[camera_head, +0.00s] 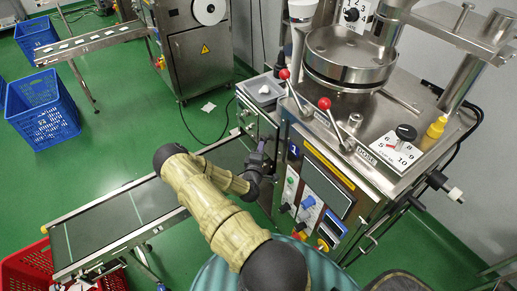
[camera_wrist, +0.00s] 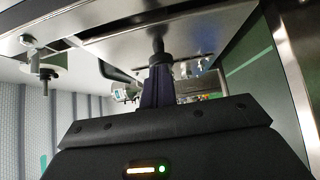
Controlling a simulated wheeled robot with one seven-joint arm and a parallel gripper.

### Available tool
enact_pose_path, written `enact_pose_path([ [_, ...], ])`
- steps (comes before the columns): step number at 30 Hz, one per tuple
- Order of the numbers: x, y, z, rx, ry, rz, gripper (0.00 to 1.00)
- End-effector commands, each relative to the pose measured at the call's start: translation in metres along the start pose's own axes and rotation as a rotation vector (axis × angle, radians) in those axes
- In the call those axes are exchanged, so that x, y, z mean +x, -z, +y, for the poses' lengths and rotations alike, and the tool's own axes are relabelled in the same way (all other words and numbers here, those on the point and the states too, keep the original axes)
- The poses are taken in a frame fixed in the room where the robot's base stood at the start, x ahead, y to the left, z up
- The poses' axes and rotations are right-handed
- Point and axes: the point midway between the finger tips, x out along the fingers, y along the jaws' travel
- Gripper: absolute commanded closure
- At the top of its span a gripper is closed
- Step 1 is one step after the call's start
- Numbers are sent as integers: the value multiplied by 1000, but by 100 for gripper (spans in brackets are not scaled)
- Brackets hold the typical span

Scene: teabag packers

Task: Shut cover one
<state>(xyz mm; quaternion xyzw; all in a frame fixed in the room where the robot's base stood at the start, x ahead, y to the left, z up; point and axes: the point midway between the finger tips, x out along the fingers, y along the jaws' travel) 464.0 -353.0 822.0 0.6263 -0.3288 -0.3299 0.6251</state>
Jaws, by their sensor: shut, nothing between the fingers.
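The packing machine (camera_head: 325,185) carries a small blue "1" label on its front, at the corner nearest my gripper. My gripper (camera_head: 262,146) is beside that corner, with its dark fingers shut. In the wrist view the fingertips (camera_wrist: 160,70) are close to a black knob (camera_wrist: 158,46) on a pale metal panel (camera_wrist: 190,25), which is likely cover one. The fingers point at the knob's stem; I cannot tell whether they touch it. How far the panel stands open is unclear, as the arm and the machine edge hide it in the head view.
A conveyor belt (camera_head: 120,220) runs under my arm to the lower left. Two red-knobbed levers (camera_head: 324,104) stand on the machine top. A red crate (camera_head: 30,270) and a blue crate (camera_head: 42,108) stand on the green floor, which has clear room in between.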

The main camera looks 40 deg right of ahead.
Motion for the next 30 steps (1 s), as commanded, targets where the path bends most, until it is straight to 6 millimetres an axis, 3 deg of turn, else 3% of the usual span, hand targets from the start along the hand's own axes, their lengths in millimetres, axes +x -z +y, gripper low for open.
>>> enact_pose_path([
  [1,12,-19,11,-2,-25,-43,100],
  [8,9,-18,12,-1,-25,-44,100],
  [14,-8,-6,14,-1,-22,-38,100],
  [20,-38,22,13,-3,-17,-15,100],
  [30,-69,-38,4,-11,-15,-9,100],
])
